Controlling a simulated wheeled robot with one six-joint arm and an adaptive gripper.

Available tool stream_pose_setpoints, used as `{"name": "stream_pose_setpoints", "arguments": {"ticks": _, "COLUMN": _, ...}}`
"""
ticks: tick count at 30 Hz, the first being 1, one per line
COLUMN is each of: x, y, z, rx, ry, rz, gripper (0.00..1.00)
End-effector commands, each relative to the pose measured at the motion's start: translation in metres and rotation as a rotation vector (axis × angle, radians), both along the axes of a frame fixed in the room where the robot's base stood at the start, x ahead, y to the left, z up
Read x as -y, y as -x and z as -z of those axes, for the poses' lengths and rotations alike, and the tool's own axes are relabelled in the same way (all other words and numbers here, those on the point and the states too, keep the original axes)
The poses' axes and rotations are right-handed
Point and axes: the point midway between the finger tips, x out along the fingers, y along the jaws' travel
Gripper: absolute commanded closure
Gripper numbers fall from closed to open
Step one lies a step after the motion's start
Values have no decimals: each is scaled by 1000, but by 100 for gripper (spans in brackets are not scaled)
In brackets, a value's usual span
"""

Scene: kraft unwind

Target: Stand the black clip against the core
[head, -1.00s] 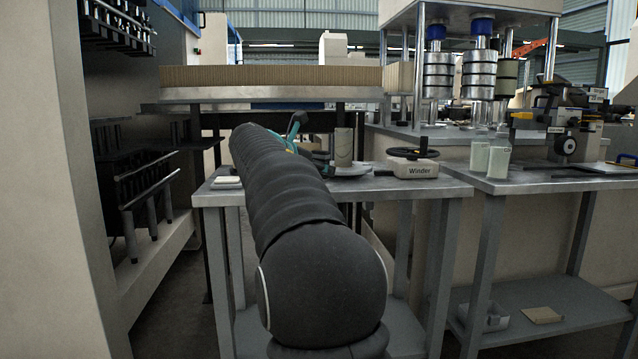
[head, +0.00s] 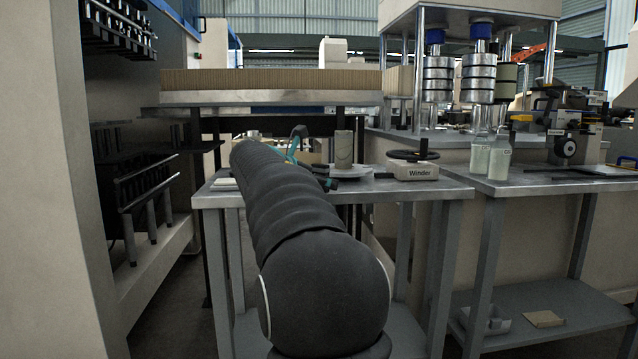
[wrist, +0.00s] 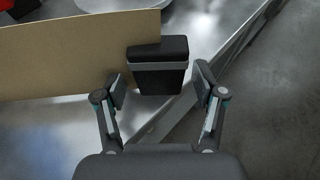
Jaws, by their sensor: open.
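The black clip (wrist: 160,68), a dark block with a grey band, shows in the wrist view at the edge of a flat tan sheet (wrist: 60,62). My gripper (wrist: 160,88) is open, with one finger on each side of the clip's near end and a visible gap at the right finger. Whether the left finger touches it is unclear. In the head view the core (head: 344,149), a short grey-brown tube, stands upright on the bench behind my arm. The clip cannot be made out there; my arm hides most of my gripper, leaving teal parts showing.
A winder box (head: 415,171) with a black handwheel stands right of the core. Two bottles (head: 498,158) stand on the right-hand bench (head: 540,183). A metal shelf (head: 270,97) with tan corrugated stock overhangs behind. A metal edge (wrist: 170,125) crosses the wrist view.

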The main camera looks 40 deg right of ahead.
Motion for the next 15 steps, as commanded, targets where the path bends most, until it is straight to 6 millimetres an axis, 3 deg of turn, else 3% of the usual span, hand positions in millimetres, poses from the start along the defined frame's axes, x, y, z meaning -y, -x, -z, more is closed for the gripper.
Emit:
{"name": "stream_pose_setpoints", "arguments": {"ticks": 5, "x": -11, "y": 2, "z": -8, "rx": 1, "ry": 0, "rz": -2, "gripper": 30}}
{"name": "stream_pose_setpoints", "arguments": {"ticks": 15, "x": -71, "y": 16, "z": -32, "rx": 2, "ry": 0, "rz": -5, "gripper": 30}}
